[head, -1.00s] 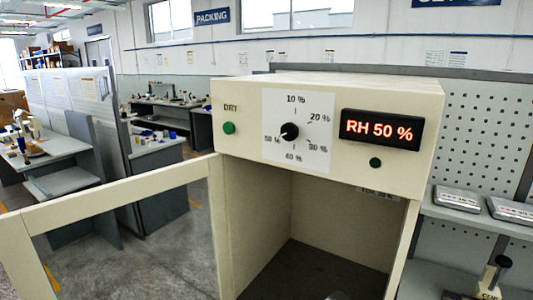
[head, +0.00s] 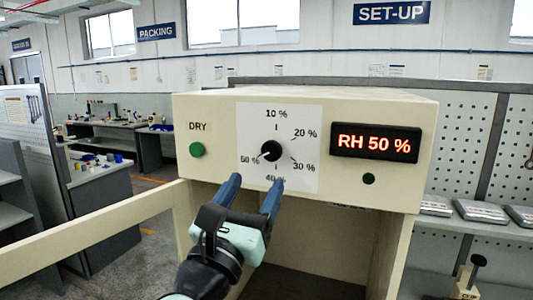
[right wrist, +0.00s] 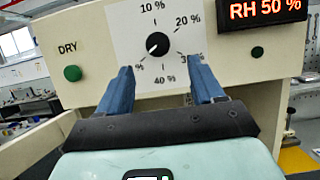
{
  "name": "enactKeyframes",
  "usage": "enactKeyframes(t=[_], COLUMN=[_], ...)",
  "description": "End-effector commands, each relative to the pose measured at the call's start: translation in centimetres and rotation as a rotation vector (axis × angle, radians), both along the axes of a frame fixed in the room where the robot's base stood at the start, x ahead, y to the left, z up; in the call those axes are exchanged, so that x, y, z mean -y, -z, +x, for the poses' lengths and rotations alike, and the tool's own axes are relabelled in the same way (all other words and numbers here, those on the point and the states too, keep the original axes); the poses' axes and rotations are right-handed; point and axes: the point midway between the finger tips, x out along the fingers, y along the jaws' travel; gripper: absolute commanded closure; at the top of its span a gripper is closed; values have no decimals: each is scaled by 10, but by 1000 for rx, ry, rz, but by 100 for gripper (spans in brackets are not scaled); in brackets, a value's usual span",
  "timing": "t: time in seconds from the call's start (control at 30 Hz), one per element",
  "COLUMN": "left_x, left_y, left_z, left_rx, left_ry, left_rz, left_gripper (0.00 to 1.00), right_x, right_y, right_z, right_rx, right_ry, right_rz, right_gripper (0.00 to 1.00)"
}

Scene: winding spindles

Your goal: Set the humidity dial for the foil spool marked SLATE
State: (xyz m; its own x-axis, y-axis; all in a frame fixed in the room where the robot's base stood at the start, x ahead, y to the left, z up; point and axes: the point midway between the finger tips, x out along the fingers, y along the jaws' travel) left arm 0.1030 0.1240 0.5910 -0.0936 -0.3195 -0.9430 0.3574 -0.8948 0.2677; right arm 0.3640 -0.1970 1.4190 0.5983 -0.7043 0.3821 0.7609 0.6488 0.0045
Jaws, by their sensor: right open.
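The black humidity dial (head: 271,151) sits on a white scale plate (head: 304,115) on the front of the beige cabinet (head: 350,192). Its scale runs from 10 % to 50 %. The red display (head: 375,144) reads RH 50 %. My right gripper (head: 254,181) is open and empty, just below and in front of the dial, its blue fingers apart. In the right wrist view the dial (right wrist: 158,44) lies above and between the fingertips (right wrist: 161,70), not touched. No foil spool and no SLATE marking can be made out. My left gripper is not in view.
A green DRY button (head: 197,150) is left of the dial, and a small dark green knob (head: 369,179) is under the display. The cabinet's door frame (head: 100,222) stands open to the left. Scales (head: 480,211) lie on a shelf at the right.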

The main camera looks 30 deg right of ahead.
Motion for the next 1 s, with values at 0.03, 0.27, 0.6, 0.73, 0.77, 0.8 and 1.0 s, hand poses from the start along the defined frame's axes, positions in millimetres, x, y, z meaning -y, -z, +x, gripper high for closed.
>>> enactKeyframes(t=[0.03,0.27,0.6,0.73,0.77,0.8,1.0], left_x=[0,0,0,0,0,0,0], left_y=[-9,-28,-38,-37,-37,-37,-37], left_z=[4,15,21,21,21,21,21], left_rx=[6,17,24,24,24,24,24], left_ry=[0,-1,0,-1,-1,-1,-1], left_rz=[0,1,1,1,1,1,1], left_gripper=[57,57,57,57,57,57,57], right_x=[10,39,55,55,55,55,55], right_y=[-9,-25,-30,-30,-30,-30,-30], right_z=[7,33,48,48,48,48,48], right_rx=[1,1,-1,-2,-2,-2,-2], right_ry=[6,4,-1,-1,-1,-1,-1], right_rz=[0,-3,-3,-3,-3,-3,-3], right_gripper=[33,33,33,33,33,33,89])
